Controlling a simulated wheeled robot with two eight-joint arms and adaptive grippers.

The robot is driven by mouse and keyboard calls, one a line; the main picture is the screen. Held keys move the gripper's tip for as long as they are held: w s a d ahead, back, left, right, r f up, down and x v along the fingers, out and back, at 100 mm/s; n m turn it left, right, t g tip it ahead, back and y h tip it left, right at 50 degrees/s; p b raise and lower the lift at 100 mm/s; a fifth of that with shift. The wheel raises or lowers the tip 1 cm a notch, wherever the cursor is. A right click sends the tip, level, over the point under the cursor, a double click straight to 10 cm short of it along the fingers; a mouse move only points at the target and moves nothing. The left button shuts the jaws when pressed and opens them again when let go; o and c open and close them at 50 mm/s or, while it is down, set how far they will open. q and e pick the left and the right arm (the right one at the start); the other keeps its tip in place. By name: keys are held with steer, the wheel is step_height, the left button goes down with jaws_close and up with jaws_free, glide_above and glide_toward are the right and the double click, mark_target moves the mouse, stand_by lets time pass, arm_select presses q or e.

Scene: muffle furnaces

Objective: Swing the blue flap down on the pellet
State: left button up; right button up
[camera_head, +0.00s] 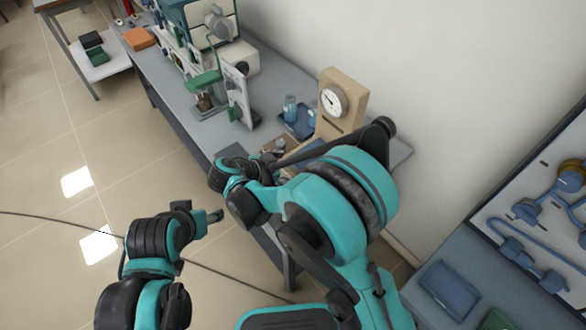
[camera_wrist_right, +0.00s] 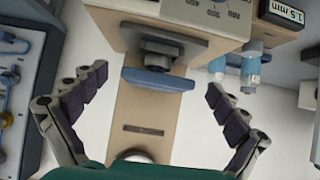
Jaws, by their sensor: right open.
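The tan press with a round dial (camera_head: 333,100) stands on the grey bench. In the right wrist view, a wide blue flap (camera_wrist_right: 158,80) crosses the tan column below a dark knob, seen nearly edge-on. My right gripper (camera_wrist_right: 157,80) is open and empty, its dark padded fingers spread on either side of the flap, apart from it. In the head view my right arm's wrist hides much of the press's front. I cannot make out the pellet; a white rounded shape (camera_wrist_right: 138,158) shows partly behind my teal gripper body. My left gripper (camera_head: 200,213) hangs away from the bench, its jaws unclear.
A blue tray with bottles (camera_head: 292,112) stands left of the press. A green-and-white device (camera_head: 237,92) stands farther along the bench. A panel with blue tools (camera_head: 535,215) is at the right. Open floor lies left of the bench.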

step_height(320, 180, up, 9)
steer(key=shift+r, duration=0.2)
stand_by(0.5)
steer(key=s+d+n+y, duration=0.4)
steer(key=s+d+n, duration=0.1)
steer(key=s, duration=0.3)
steer(key=s+d+f+n+t+y, duration=0.1)
steer(key=s+d+n+y, duration=0.4)
steer(key=s, duration=0.4)
steer(key=shift+s+d+f+n, duration=0.25)
steer(key=shift+d+n, duration=0.35)
steer(key=shift+d, duration=0.65)
